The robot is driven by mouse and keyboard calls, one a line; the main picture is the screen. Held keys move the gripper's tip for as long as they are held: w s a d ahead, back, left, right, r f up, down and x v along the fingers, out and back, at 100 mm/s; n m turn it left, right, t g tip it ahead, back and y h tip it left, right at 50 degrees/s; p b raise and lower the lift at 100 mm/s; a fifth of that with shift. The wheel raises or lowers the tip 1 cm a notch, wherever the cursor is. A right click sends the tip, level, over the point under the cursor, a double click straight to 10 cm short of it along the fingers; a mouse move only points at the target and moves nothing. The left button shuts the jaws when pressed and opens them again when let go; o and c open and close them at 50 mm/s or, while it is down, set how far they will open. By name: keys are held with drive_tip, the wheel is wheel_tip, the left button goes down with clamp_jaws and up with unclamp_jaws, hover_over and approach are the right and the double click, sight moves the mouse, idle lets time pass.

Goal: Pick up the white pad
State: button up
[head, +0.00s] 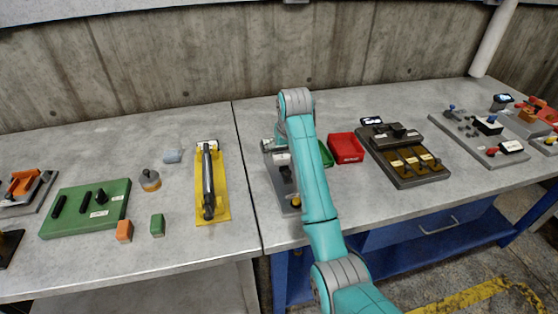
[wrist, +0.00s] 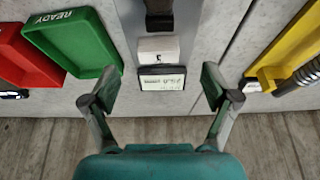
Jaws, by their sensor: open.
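A small white block with a dark mark (wrist: 158,48), the likeliest white pad, is on a grey panel (wrist: 180,15) in the wrist view. A small display with dark writing (wrist: 162,78) is directly below it in the picture. My gripper (wrist: 160,75) is open, with one finger on each side of the display and the block a little ahead between them. The fingers touch neither, as far as I can see; the height gap is unclear. In the head view my arm hides most of the gripper and part of the grey panel (head: 290,203).
A green tray marked READY (wrist: 75,40) and a red tray (head: 346,148) lie close to the panel on one side. A yellow stand with a dark cylinder (head: 222,205) is on the other side. A pale blue-grey block (head: 172,156) lies farther left on the bench.

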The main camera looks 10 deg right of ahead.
sight(282, 157)
drive_tip(key=shift+w+x, duration=0.25)
drive_tip(key=shift+x, duration=1.3)
drive_tip(key=shift+w+x, duration=0.2)
drive_tip(key=shift+x, duration=1.3)
drive_tip(key=shift+d+r, duration=0.1)
drive_tip(key=shift+r, duration=0.1)
